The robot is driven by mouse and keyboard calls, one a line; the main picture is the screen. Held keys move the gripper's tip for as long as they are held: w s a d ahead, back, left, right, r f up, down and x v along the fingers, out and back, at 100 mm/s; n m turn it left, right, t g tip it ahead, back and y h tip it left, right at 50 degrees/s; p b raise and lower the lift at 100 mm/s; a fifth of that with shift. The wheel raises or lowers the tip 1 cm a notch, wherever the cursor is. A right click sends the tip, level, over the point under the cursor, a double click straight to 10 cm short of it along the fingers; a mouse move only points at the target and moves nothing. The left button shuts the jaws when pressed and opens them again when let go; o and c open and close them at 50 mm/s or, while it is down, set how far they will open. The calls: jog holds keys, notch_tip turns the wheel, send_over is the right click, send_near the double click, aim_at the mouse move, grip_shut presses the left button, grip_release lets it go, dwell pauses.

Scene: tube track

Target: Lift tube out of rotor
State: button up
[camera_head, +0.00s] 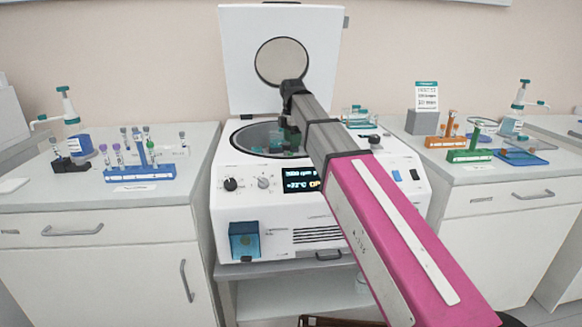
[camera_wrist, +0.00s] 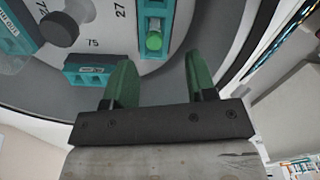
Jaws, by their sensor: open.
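The centrifuge (camera_head: 318,218) stands in the middle with its lid (camera_head: 250,75) raised. Its rotor bowl (camera_head: 250,137) is partly hidden by my arm. In the wrist view a tube with a green cap (camera_wrist: 154,41) sits in a teal rotor bucket (camera_wrist: 153,14). My gripper (camera_wrist: 157,72) is open, its two green fingers apart and empty. The green cap lies between and a little beyond the fingertips in the picture. In the head view my gripper is over the bowl, and its fingers are hard to make out there.
More teal buckets, one of them here (camera_wrist: 88,70), and a dark knob (camera_wrist: 58,30) are close by. The bowl rim surrounds the gripper. A blue rack (camera_head: 140,173) with several tubes stands on the left counter. Orange (camera_head: 446,142) and green (camera_head: 469,155) racks stand on the right counter.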

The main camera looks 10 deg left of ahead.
jog(key=f, duration=0.7)
jog(key=shift+w+a+f, duration=0.15)
jog(key=shift+w+a, duration=0.15)
jog(key=c, duration=0.8)
